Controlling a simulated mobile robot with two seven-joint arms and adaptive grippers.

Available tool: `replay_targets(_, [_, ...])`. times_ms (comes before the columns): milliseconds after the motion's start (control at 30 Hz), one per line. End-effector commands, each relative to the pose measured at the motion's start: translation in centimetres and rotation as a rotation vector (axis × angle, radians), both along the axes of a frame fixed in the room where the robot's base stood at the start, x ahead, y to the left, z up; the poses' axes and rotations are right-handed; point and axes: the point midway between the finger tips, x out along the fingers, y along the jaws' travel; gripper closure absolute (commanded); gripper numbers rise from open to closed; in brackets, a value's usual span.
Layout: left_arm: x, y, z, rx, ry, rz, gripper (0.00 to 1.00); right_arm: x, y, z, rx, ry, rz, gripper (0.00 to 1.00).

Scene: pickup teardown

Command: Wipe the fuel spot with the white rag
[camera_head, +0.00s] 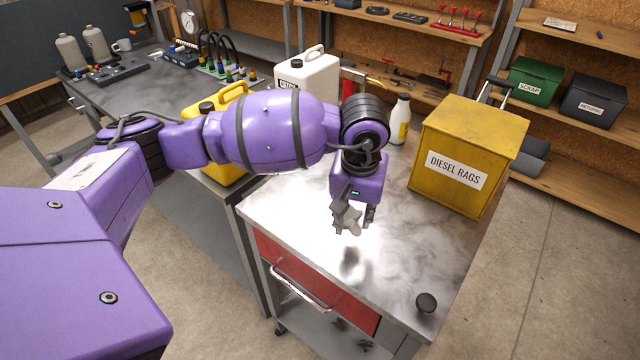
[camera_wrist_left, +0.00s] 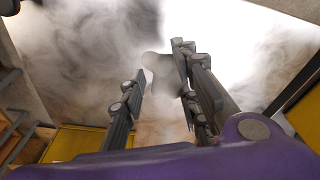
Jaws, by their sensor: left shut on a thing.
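My left gripper (camera_head: 354,212) hangs over the metal top of a red tool cart (camera_head: 300,215), fingers pointing down. It is shut on a small crumpled pale-grey cloth (camera_head: 346,217), which looks like the white rag in shade. The left wrist view shows the two fingers (camera_wrist_left: 160,75) with part of the grey cloth (camera_wrist_left: 157,62) at their tips. A dark smudge (camera_head: 350,262) lies on the cart top just in front of the gripper; I cannot tell if it is the fuel spot or a shadow. The cloth appears above the surface. My right gripper is not in view.
A yellow box labelled DIESEL RAGS (camera_head: 468,150) stands at the cart's right rear, beside a white bottle (camera_head: 399,120). A black round cap (camera_head: 426,303) sits at the front right corner. A yellow jug (camera_head: 232,95) and white canister (camera_head: 310,75) stand behind my left arm.

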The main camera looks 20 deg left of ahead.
Motion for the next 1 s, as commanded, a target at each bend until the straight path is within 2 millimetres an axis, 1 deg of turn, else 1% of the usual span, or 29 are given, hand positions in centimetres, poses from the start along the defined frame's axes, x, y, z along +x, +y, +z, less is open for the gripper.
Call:
replay_targets(33, [0.1, -0.1, 1.1, 0.000, -0.009, 0.001, 0.95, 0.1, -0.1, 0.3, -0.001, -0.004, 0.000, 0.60])
replay_targets(200, [-0.2, -0.2, 2.5, 0.001, -0.009, 0.007, 0.95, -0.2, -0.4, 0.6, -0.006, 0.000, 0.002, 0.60])
replay_targets(300, [-0.4, -0.3, 3.1, 0.000, -0.007, 0.010, 0.95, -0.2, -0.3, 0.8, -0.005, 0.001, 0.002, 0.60])
replay_targets(500, [-0.5, -0.3, 3.1, 0.000, -0.003, 0.011, 0.95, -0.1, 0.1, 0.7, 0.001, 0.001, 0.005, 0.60])
replay_targets(1000, [-0.5, -0.3, 3.1, 0.000, -0.002, 0.011, 0.95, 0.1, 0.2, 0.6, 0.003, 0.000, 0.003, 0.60])
